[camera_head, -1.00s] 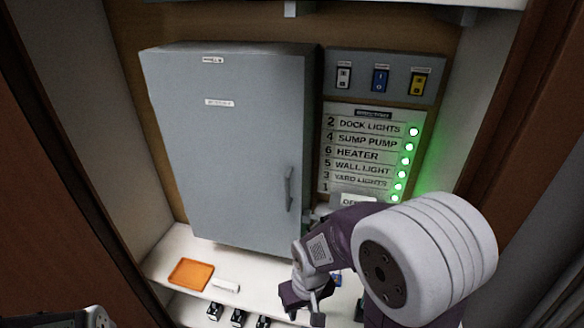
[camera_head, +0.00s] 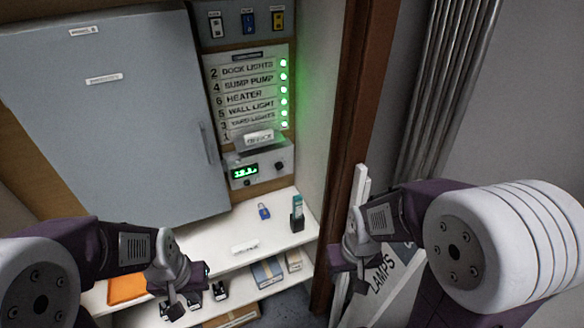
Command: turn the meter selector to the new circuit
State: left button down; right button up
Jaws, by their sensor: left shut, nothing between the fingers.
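The grey meter box (camera_head: 277,157) is mounted on the back panel below the directory board. It has a green lit display (camera_head: 244,172) whose digits are too small to read surely. A dark knob (camera_head: 280,167) sits at the right of its face, and its setting is too small to tell. My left gripper (camera_head: 174,302) is shut and empty at lower left, in front of the shelves and apart from the meter. My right gripper (camera_head: 343,285) is at lower centre right, beside the cabinet's right edge and away from the meter. Its fingers do not show clearly.
The directory board (camera_head: 245,94) has a column of green lights. A large grey door (camera_head: 110,130) stands left of the meter. The upper shelf (camera_head: 232,230) holds a blue padlock (camera_head: 264,211), a dark holder (camera_head: 297,222) and an orange tray (camera_head: 126,290). Several black items stand below.

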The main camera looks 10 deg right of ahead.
aim_at(279, 165)
jog(key=i+j+z, duration=0.25)
jog(key=j+z, duration=0.2)
jog(key=j, duration=0.15)
jog(key=i+j+z, duration=0.25)
jog(key=k+j, duration=0.05)
jog(key=k, duration=0.05)
